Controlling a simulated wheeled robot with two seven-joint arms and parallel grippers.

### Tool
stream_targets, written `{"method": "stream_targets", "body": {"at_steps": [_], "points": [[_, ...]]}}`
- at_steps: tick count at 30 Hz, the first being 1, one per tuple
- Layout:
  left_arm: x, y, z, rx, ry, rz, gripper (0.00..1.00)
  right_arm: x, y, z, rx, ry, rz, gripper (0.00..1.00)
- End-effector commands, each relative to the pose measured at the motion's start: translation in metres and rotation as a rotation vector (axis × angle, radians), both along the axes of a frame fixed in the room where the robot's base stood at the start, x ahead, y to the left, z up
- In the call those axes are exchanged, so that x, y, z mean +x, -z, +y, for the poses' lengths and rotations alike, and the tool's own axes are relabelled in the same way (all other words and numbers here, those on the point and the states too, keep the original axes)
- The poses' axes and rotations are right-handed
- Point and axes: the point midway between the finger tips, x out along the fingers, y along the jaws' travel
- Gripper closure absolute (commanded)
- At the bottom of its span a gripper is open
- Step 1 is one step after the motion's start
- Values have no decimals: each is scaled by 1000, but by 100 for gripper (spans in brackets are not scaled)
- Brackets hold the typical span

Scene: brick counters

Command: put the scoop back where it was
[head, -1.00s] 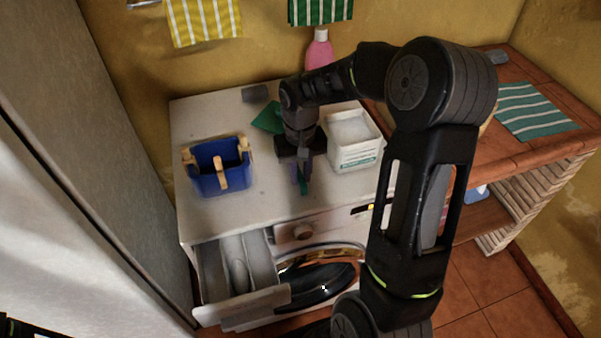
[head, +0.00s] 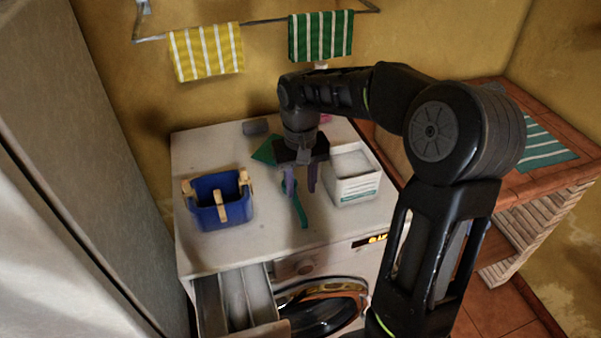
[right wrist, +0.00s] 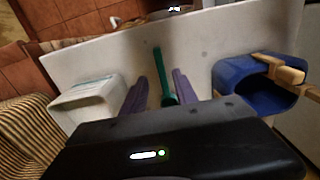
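The green scoop (head: 302,214) appears to lie on the white washing machine top, its handle toward the front edge. In the right wrist view the scoop (right wrist: 158,70) shows between the two fingers, with a gap on each side. My right gripper (head: 301,182) is open above it, pointing down, its purple fingers apart; they also show in the right wrist view (right wrist: 158,92). A white tub (head: 354,188) of white powder stands just right of the gripper. The scoop's far end is partly hidden by the gripper. My left gripper is not in view.
A blue basket (head: 213,217) with wooden pegs stands on the left of the machine top (head: 255,240). A flat green thing (head: 265,151) and a grey object (head: 255,127) lie behind. The detergent drawer (head: 240,300) is pulled out. A brick counter is at right.

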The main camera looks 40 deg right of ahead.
Motion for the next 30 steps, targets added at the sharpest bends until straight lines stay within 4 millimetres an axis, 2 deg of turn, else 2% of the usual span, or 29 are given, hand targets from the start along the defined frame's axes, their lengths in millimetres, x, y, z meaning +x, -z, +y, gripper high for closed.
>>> {"method": "stream_targets", "body": {"at_steps": [3,9,30], "points": [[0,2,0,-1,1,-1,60,1,-23,0,0,-2,-4,65],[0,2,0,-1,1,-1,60,1,-42,0,2,-1,-2,65],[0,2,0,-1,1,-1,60,0,-43,0,1,-1,0,65]]}}
